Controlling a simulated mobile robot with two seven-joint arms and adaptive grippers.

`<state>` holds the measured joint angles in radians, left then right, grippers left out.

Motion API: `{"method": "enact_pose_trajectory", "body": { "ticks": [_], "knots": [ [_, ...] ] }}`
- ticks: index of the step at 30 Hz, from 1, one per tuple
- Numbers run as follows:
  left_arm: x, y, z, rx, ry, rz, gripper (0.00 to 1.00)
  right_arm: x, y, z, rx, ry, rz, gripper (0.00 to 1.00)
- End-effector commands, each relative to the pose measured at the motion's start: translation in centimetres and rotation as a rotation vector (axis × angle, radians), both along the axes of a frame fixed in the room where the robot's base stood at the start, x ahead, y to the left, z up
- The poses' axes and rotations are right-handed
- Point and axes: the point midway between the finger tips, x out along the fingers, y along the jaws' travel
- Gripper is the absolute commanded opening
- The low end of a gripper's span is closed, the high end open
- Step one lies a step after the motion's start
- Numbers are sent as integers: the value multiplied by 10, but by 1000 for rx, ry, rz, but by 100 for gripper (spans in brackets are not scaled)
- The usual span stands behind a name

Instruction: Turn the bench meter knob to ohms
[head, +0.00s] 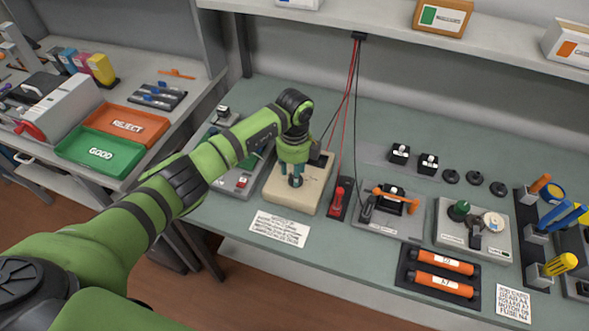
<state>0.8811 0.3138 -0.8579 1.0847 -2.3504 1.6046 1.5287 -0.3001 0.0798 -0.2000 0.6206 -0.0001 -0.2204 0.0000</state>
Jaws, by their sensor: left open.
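A beige box (283,199), which looks like the bench meter, sits on the grey-green bench near the middle. My left gripper (296,181) points down over its top, open, with its fingers close to the top face. The knob and its markings are hidden behind the gripper, so I cannot tell the knob's setting or whether the fingers touch it. My green left arm comes in from the lower left. My right gripper is not in view.
A red probe (338,199) and a black probe stand right of the box, with leads hanging from above. A grey unit with buttons (236,181) is close on the left. Orange cartridges (445,262) lie at the front right.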

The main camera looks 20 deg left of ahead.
Motion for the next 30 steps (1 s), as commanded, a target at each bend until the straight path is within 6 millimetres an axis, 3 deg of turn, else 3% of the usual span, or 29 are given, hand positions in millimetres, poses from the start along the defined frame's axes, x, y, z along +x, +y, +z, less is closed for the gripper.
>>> {"method": "enact_pose_trajectory", "body": {
  "ticks": [11,12,15,30],
  "knots": [
    [0,-1,-11,-3,-1,-1,41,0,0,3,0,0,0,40],
    [0,-1,-11,-3,-1,-1,37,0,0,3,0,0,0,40],
    [0,-1,-11,-3,-1,-1,0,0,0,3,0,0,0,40],
    [0,0,-12,-1,-2,-61,0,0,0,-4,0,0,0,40]
  ]
}}
